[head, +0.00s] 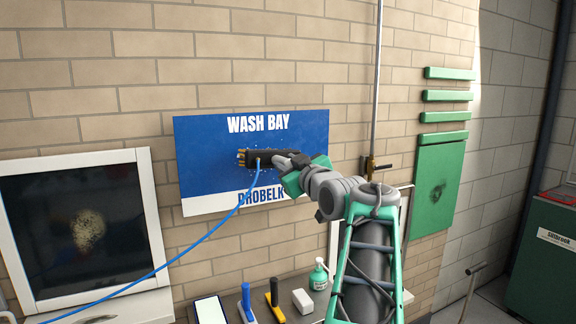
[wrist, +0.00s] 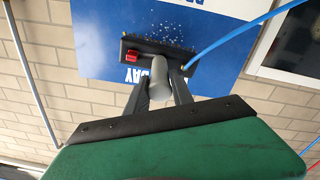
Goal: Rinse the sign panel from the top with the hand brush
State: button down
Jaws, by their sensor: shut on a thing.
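The sign panel (head: 205,150) hangs on the brick wall, blue with white "WASH BAY" lettering and a white lower strip partly hidden by my arm. The hand brush (head: 262,158) is a dark block with yellowish bristles and a blue hose. It is at the middle of the panel, below the "WASH BAY" line. White droplets show around it. My gripper (head: 290,161) is shut on the brush. In the wrist view the fingers (wrist: 160,92) close on its grey handle, and the brush head (wrist: 192,58) with a red button lies over the blue panel (wrist: 95,25). Bristle contact cannot be told.
A white-framed dark screen (head: 90,225) stands at the left. Below the panel, a shelf holds a blue-handled tool (head: 246,302), a yellow-handled tool (head: 275,300), a white block (head: 302,301) and a green-white bottle (head: 319,275). The blue hose (head: 205,238) runs down left. A vertical pipe (head: 377,80) stands right of the panel.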

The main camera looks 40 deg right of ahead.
notch_tip(320, 180, down, 9)
jog(key=b, duration=0.9)
dwell(0.8)
jog(key=shift+s+r+b, duration=0.1)
jog(key=shift+b, duration=0.2)
jog(key=b+v, duration=0.5)
jog(key=v, duration=0.5)
dwell(0.3)
